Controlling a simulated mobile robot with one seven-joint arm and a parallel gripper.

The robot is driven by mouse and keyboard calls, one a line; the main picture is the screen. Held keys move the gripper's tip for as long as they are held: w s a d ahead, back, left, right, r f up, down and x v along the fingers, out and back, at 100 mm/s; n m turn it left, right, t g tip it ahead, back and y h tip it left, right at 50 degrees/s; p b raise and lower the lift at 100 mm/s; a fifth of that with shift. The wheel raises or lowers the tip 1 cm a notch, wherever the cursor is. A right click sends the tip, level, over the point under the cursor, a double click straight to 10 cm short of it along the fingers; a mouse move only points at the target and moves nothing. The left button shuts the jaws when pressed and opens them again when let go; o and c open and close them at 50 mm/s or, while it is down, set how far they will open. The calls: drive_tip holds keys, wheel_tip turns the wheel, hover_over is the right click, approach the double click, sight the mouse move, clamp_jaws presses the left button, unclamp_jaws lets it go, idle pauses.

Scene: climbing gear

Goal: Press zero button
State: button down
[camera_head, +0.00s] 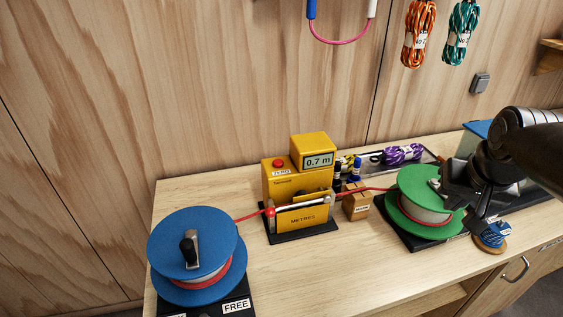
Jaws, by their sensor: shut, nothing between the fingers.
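A yellow metering machine (283,182) stands on the bench near its back edge. A red button (278,164) sits on its top left, above a small white label (281,172) whose text is too small to read surely. The machine's display (318,160) reads 0.7 m. My gripper (471,209) is shut, at the right, over the right side of the green spool (410,185). It is well apart from the red button. Whether it touches the spool I cannot tell.
A blue reel (192,250) with a crank stands at the front left. A red rope (365,190) runs from it through the machine to the green spool. Markers (355,169), a small box (357,203) and a tray with a purple rope bundle (402,153) stand behind and between. Ropes hang above.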

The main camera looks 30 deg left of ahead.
drive_tip(key=w+a+n, duration=0.1)
drive_tip(key=w+a, duration=0.5)
drive_tip(key=a, duration=0.2)
wheel_tip(320, 180, up, 2)
drive_tip(key=n+t+h, duration=0.2)
drive_tip(key=n+t, duration=0.3)
hover_over(276, 164)
drive_tip(key=shift+r, duration=0.15)
drive_tip(key=shift+f, duration=4.45)
drive_tip(key=shift+f, duration=0.1)
drive_tip(key=shift+f, duration=0.3)
